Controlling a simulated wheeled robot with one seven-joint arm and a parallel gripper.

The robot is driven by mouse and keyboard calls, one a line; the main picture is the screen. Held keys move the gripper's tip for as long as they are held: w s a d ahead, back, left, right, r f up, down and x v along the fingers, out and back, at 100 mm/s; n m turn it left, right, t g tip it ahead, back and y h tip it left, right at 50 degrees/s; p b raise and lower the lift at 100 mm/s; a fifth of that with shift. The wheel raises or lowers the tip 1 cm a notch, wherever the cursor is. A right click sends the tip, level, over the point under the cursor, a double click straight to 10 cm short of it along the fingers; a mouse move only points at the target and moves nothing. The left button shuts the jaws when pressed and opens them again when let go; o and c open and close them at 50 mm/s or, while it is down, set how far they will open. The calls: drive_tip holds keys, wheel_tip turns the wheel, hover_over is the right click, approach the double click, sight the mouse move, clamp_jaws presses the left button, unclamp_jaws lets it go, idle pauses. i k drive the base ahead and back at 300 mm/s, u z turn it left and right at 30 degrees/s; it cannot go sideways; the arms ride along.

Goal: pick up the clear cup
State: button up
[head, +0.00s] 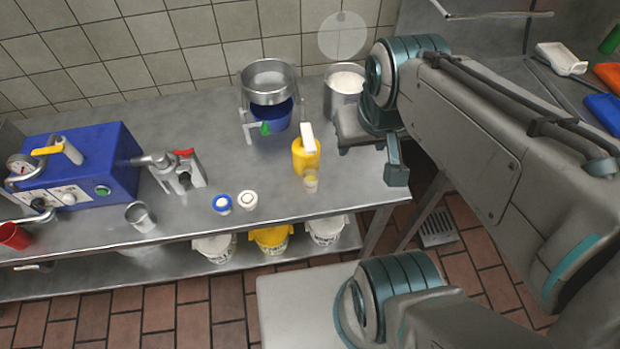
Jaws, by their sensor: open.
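A small clear cup (311,183) stands upright on the steel table, near its front edge. Yellow shows through it from the yellow container (302,160) just behind it. My gripper (372,158) is to the right of the cup and apart from it, over the right end of the table. Its jaws are open and nothing shows between them. The gripper is seen from the side, and my arm hides part of the area to its right.
Two small tubs (221,203) and a metal cup (140,216) stand left. Steel table (330,215) is bare beside the cup.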

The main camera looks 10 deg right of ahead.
sight(310, 177)
drive_tip(key=u, duration=1.5)
drive_tip(key=k, duration=0.8)
drive_tip(key=z, duration=1.4)
